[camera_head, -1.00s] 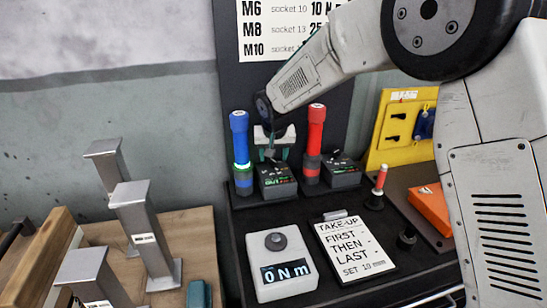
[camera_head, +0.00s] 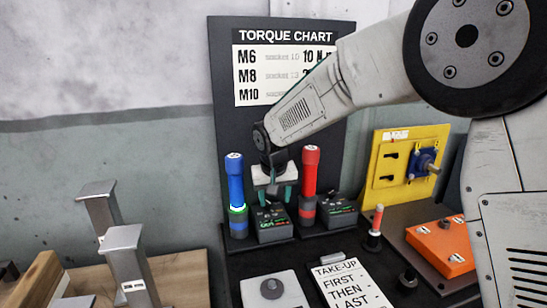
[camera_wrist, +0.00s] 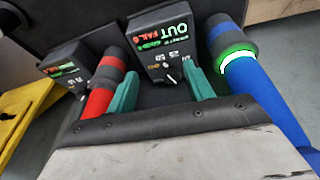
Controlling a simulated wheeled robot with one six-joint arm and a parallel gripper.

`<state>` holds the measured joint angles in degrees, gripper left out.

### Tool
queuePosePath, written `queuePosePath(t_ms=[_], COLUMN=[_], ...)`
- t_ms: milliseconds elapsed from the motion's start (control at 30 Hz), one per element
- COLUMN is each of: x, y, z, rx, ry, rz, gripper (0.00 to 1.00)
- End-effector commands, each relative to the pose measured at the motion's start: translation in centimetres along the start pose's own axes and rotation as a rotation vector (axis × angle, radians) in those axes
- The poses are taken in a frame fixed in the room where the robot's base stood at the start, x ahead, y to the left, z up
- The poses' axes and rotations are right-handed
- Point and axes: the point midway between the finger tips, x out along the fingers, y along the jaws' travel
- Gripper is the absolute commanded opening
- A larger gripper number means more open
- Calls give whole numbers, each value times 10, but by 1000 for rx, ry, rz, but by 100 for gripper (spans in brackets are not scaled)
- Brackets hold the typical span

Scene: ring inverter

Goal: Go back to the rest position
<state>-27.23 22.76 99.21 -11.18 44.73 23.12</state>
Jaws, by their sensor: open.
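My gripper (camera_head: 274,194) is open and empty. In the head view it hangs between a blue tool (camera_head: 234,180) and a red tool (camera_head: 310,172), with its green fingertips above a small black display box (camera_head: 269,224). In the wrist view the two green fingers (camera_wrist: 160,90) stand apart, with nothing between them but the box's screen beyond, reading OUT and FAIL. The red tool (camera_wrist: 102,88) lies just left of the left finger. The blue tool (camera_wrist: 250,85), with a lit green ring, is to the right. Both tools stand upright apart from the fingers.
A second display box (camera_head: 336,212) stands beside the red tool. In front are a grey dial unit (camera_head: 272,292) and a take-up card (camera_head: 350,285). A yellow panel (camera_head: 395,190) and an orange block (camera_head: 440,247) are at right. Metal posts (camera_head: 128,265) stand at left.

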Motion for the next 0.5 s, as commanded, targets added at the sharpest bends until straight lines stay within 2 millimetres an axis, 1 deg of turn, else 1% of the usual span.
queuePosePath(t_ms=[33, 100, 267, 367, 400, 467, 500], x=[-4, -15, -50, -75, -86, -101, -111], y=[7, 23, 64, 91, 102, 118, 127], z=[20, 48, 106, 147, 164, 192, 211], rx=[-23, -44, -64, -62, -59, -52, -46], ry=[-43, -97, -187, -234, -251, -272, -284], rz=[9, 16, 21, 17, 13, 7, 1], gripper=[52, 52, 52, 52, 52, 52, 52])
